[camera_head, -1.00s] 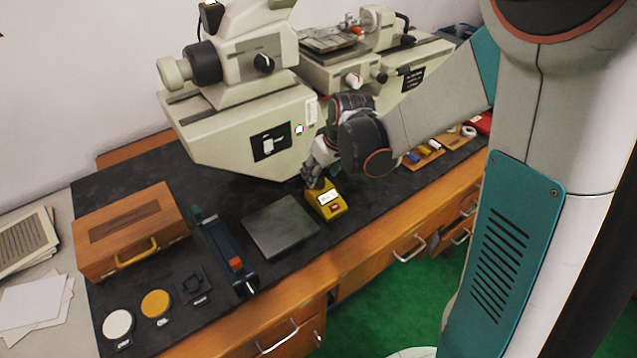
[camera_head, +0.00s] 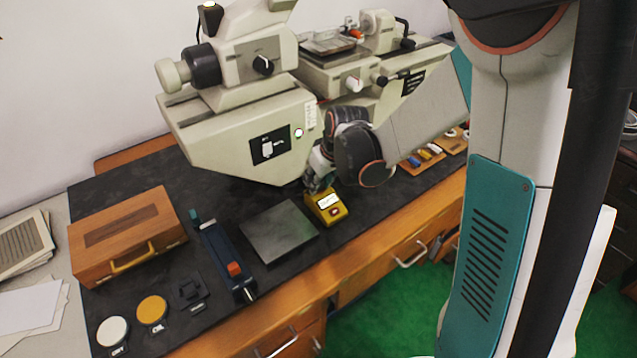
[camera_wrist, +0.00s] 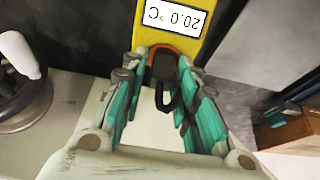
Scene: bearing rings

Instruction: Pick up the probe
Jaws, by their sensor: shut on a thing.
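The probe (camera_wrist: 163,68) is a small black block with a dark loop below it and an orange collar around its top. It sits at the end of the yellow thermometer unit (camera_wrist: 210,45), whose display reads 20.0 °C. In the head view the yellow unit (camera_head: 332,212) stands on the dark bench mat, and the probe cannot be made out. My gripper (camera_head: 318,184) is low at the unit's back edge. In the wrist view its teal-padded fingers close around the probe from both sides. I cannot tell whether the probe is clear of the unit.
A grey plate (camera_head: 278,231) lies left of the unit, then a blue gauge stand (camera_head: 226,262) and a wooden case (camera_head: 125,235). The large beige measuring machine (camera_head: 240,135) stands close behind my gripper. Small colored pieces on a wooden tray (camera_head: 423,160) lie to the right.

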